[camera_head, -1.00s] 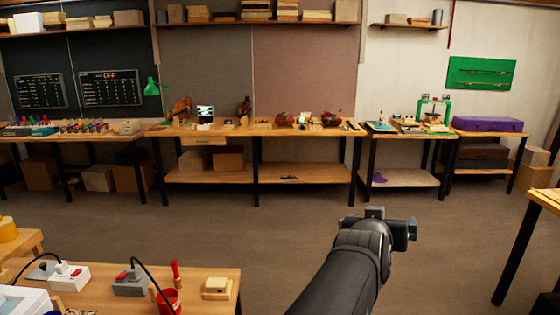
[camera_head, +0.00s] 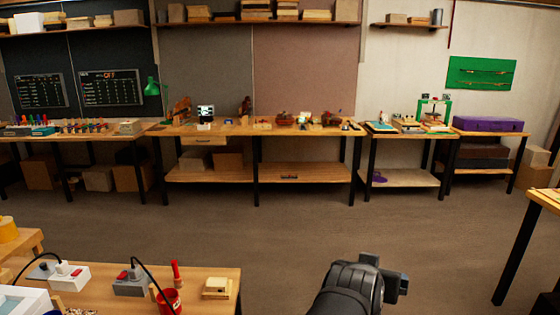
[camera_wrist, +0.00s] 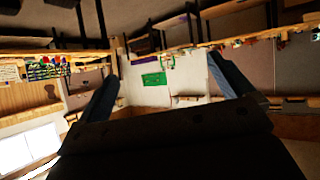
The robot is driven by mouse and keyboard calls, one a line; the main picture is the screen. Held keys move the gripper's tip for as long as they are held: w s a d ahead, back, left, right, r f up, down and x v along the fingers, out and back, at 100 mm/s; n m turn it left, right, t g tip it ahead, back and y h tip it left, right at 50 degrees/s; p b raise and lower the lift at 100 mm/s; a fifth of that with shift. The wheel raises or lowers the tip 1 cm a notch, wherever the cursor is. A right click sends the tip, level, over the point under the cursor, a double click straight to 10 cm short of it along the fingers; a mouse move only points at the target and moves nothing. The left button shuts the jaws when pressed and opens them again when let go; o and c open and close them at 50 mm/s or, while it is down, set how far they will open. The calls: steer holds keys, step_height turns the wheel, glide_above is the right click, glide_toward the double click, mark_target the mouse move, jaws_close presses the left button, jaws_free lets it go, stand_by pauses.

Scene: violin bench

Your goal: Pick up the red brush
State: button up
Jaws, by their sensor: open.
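A red handle (camera_head: 176,271), which looks like the red brush, stands upright at the red pot (camera_head: 168,301) on the near left table. I cannot tell whether it is in the pot or behind it, and its lower part is hidden. My gripper (camera_wrist: 163,80) is open and empty in the wrist view, its two fingers wide apart and pointed across the room. In the head view my arm's end is at the bottom, right of the near table and well apart from the red handle. The brush does not show clearly in the wrist view.
The near table (camera_head: 222,275) also holds a pale block (camera_head: 216,286) and a grey box with a black cable (camera_head: 130,284). A long workbench (camera_head: 300,130) runs along the back wall. Another table edge (camera_head: 546,197) is at the right. Open floor (camera_head: 270,235) lies between.

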steer(key=c, duration=1.1)
steer(key=shift+o, duration=0.2)
